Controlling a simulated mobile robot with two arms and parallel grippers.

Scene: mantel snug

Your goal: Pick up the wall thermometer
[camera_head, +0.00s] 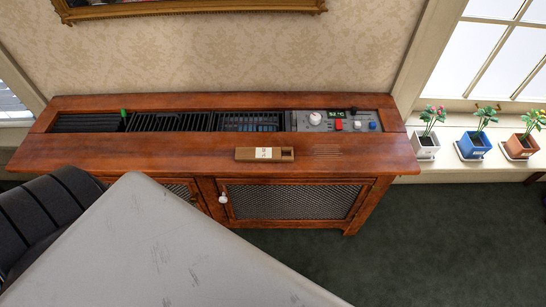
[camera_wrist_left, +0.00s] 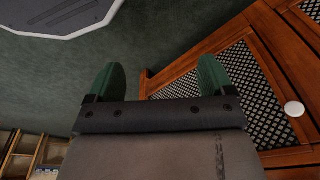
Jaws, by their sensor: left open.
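The wall thermometer seems to be the small brown wooden block (camera_head: 245,154) with a pale label and a dark recess at its right end. It lies flat on the front part of the wooden cabinet top (camera_head: 120,150) in the head view. My left gripper (camera_wrist_left: 161,78) shows in the left wrist view with its two green fingers wide apart and nothing between them. It is over the floor beside the cabinet's mesh door, apart from the thermometer. The thermometer is not seen in the left wrist view. My right gripper is in neither view.
A control panel (camera_head: 326,127) with knobs and a green display sits behind the thermometer, beside dark grilles (camera_head: 248,122). A white knob (camera_wrist_left: 294,109) sticks out from the cabinet front. Potted flowers (camera_head: 475,147) stand on the right sill. The cabinet top around the thermometer is clear.

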